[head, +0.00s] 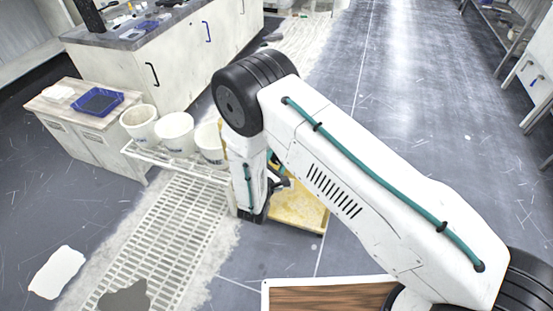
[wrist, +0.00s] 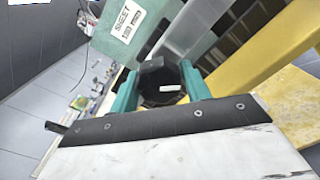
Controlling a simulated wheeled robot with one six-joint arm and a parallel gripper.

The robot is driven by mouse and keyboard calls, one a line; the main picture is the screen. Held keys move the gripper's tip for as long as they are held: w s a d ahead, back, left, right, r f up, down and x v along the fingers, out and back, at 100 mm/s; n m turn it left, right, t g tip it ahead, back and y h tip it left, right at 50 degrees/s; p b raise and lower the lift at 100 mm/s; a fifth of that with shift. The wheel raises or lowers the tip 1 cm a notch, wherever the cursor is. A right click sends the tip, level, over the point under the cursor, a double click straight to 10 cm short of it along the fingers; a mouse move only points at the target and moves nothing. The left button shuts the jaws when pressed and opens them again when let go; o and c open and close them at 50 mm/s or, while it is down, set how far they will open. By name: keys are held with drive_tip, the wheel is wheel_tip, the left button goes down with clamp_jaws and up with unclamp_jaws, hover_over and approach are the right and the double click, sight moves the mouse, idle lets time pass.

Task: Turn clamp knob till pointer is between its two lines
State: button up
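A dark faceted clamp knob (wrist: 160,80) is in the middle of the wrist view, with a short white mark on its near face. My gripper (wrist: 160,88) has its two teal fingers on either side of the knob, close against it; it looks shut on it. I cannot make out two lines around the knob. Behind it are a pale green panel (wrist: 105,45) with a printed label and a yellow frame (wrist: 260,55). In the head view my arm hides the knob; a little of my gripper (head: 277,181) shows beside a yellowish base (head: 300,212).
White buckets (head: 174,133) stand on a white rack (head: 205,172) left of my arm. A low cabinet with a blue tray (head: 98,102) and a long bench (head: 150,62) are farther left. A floor grate (head: 160,240) lies in front. The aisle (head: 415,90) at the right is clear.

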drive_tip(key=shift+o, duration=1.1)
drive_tip(key=v, duration=0.7)
drive_tip(key=shift+s, duration=0.35)
drive_tip(key=shift+a, duration=0.1)
